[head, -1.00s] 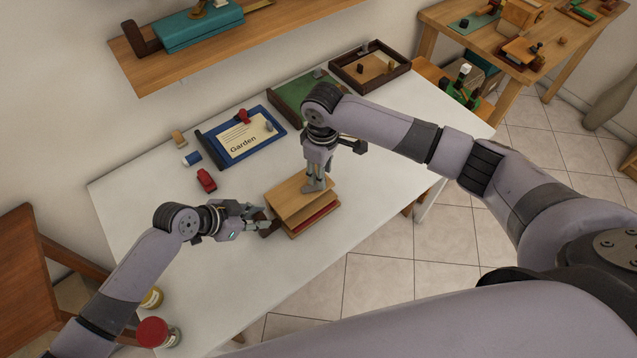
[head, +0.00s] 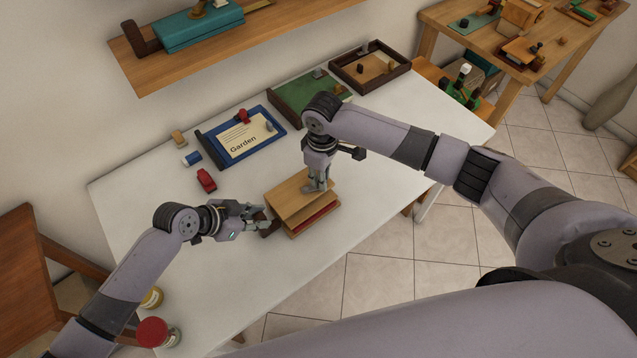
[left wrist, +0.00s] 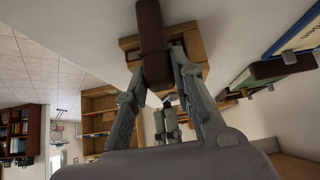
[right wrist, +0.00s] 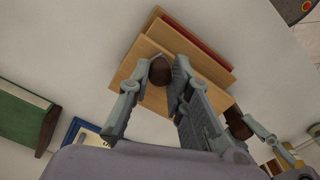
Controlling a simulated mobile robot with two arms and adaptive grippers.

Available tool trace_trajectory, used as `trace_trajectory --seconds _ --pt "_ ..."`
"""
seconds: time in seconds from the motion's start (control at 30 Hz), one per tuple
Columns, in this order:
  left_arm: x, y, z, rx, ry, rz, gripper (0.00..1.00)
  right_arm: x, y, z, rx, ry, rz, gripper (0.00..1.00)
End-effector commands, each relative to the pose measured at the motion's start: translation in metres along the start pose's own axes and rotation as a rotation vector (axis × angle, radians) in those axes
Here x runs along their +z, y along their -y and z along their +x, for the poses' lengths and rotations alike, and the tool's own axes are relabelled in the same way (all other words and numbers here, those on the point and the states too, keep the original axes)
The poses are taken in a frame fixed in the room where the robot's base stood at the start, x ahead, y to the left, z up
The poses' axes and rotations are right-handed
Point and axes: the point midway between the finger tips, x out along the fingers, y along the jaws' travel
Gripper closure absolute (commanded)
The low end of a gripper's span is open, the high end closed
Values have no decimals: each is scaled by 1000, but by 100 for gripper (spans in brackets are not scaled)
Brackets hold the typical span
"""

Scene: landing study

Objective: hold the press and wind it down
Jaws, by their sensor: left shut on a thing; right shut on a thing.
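The press (head: 287,197) is a pair of light wooden boards with a red layer (head: 318,216) between them, on the white table. A dark brown handle (head: 270,229) sticks out on its left side. My left gripper (head: 262,219) is shut on this handle, which also shows in the left wrist view (left wrist: 151,40). My right gripper (head: 316,187) comes from above and is shut on a dark brown knob at the top board. The knob (right wrist: 160,71) shows between its fingers in the right wrist view; in the head view the fingers hide it.
Behind the press stand a blue tray with a "Garden" card (head: 243,143), a green tray (head: 295,102) and a brown-rimmed tray (head: 404,66). A red object (head: 206,180) lies left of the press. Jars (head: 153,332) stand at the front left. Table around the press is clear.

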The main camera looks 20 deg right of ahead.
Motion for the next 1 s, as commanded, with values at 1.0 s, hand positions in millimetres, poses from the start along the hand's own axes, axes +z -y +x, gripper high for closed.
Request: trace_trajectory --seconds 1.0 --pt "9 -5 4 12 18 -4 100 -15 -6 3 -4 0 -400 100"
